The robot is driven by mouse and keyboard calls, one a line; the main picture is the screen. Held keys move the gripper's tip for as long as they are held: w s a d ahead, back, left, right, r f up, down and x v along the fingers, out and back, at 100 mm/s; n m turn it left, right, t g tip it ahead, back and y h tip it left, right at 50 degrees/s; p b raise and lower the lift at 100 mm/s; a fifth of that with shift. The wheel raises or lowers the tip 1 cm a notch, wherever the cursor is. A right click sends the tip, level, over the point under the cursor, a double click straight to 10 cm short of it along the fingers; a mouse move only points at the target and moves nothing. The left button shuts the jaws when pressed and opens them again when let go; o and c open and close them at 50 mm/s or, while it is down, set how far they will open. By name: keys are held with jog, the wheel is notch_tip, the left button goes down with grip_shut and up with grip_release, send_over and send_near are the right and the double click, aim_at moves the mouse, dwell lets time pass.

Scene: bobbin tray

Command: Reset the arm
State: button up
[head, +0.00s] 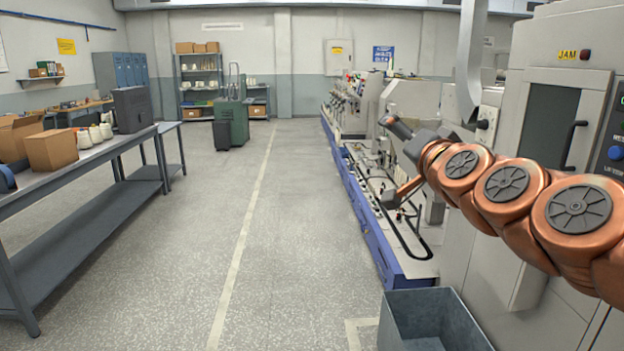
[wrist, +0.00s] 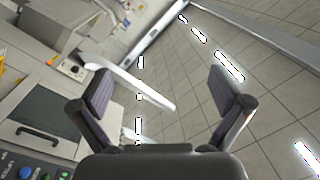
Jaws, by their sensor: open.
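My gripper (wrist: 162,88) shows in the wrist view with its two dark finger pads wide apart and nothing between them. Past the fingers is a tiled surface with bright light strips, which looks like the ceiling. In the head view my copper arm reaches in from the right, in front of the machines. Its dark far end points up and to the left, and the fingers are too small there to make out.
A grey machine cabinet (head: 540,130) with a JAM label stands close behind my arm, with a grey chute (head: 469,60) beside it. A grey open bin (head: 432,312) is below. A workbench (head: 75,165) with boxes stands left. The aisle between is clear.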

jog(key=s+a+f+n+g+y+p, duration=0.1)
jog(key=s+a+f+n+g, duration=0.3)
jog(key=s+f, duration=0.55)
jog(key=s+a+f+n+g+p, duration=0.1)
jog(key=s+a+f+n+g, duration=0.25)
jog(key=s+f+g, duration=0.6)
jog(key=s+d+f+g+h+p, duration=0.1)
jog(key=s+d+f+g, duration=0.2)
jog(key=s+f, duration=0.3)
jog(key=s+d+f+g+h+p, duration=0.1)
jog(key=s+d+f, duration=0.4)
jog(key=s, duration=0.9)
notch_tip(320, 180, down, 2)
jog(key=shift+s+f+g+h, duration=0.2)
jog(key=shift+g+h, duration=0.6)
jog(key=shift+g, duration=0.45)
jog(key=shift+m, duration=0.25)
